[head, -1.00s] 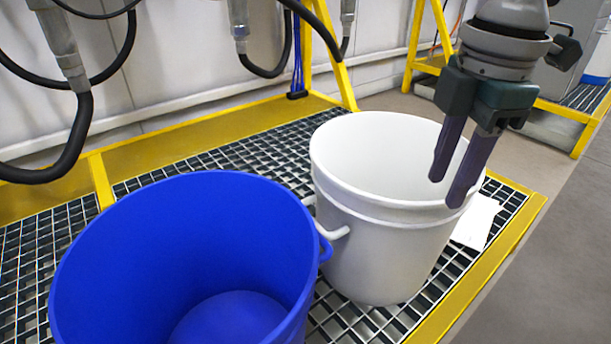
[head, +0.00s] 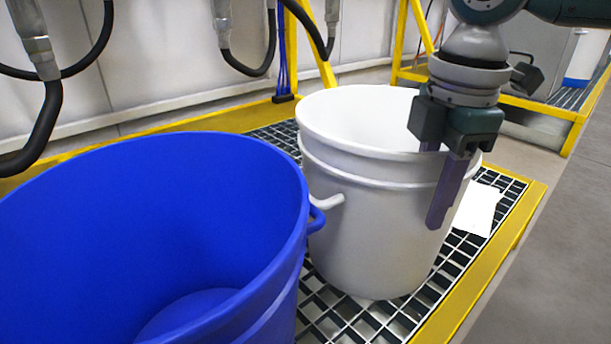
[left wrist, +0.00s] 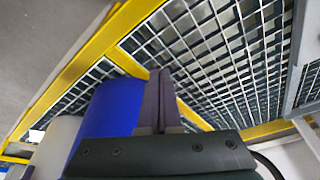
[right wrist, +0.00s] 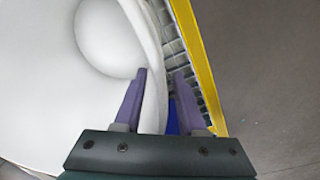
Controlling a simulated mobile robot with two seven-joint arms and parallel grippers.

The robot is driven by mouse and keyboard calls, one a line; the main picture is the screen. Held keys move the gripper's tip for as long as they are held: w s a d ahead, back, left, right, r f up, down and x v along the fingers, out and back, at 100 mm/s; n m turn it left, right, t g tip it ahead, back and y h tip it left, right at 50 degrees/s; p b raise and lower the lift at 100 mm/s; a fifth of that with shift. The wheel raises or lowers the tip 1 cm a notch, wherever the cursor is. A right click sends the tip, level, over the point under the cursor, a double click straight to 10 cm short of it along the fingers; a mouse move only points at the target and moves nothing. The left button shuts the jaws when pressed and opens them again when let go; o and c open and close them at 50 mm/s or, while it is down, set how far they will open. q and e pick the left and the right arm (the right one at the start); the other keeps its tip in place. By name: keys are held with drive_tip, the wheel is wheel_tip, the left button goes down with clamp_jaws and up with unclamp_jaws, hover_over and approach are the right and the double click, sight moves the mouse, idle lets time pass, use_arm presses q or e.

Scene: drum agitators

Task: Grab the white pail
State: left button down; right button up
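The white pail (head: 370,240) stands upright on the grating, right of centre in the head view. Its rim and wall (right wrist: 152,50) run between the fingers of my right gripper (right wrist: 160,73) in the right wrist view. In the head view my right gripper (head: 438,190) points down at the pail's right side, one finger outside the wall, the other inside and mostly hidden. The fingers are apart and not closed on the wall. My left gripper (left wrist: 160,73) shows only in the left wrist view, its fingers together and empty. The white pail (left wrist: 55,145) is partly visible there too.
A blue pail (head: 120,200) stands close at the left of the white pail. A white sheet (head: 478,212) lies on the grating (head: 350,320) at the right. Yellow frame edges (head: 505,255) border the grating. Hoses (head: 250,65) hang behind.

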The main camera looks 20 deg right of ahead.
drive_tip(key=shift+f, duration=0.3)
clamp_jaws()
drive_tip(key=shift+w, duration=0.1)
idle(1.1)
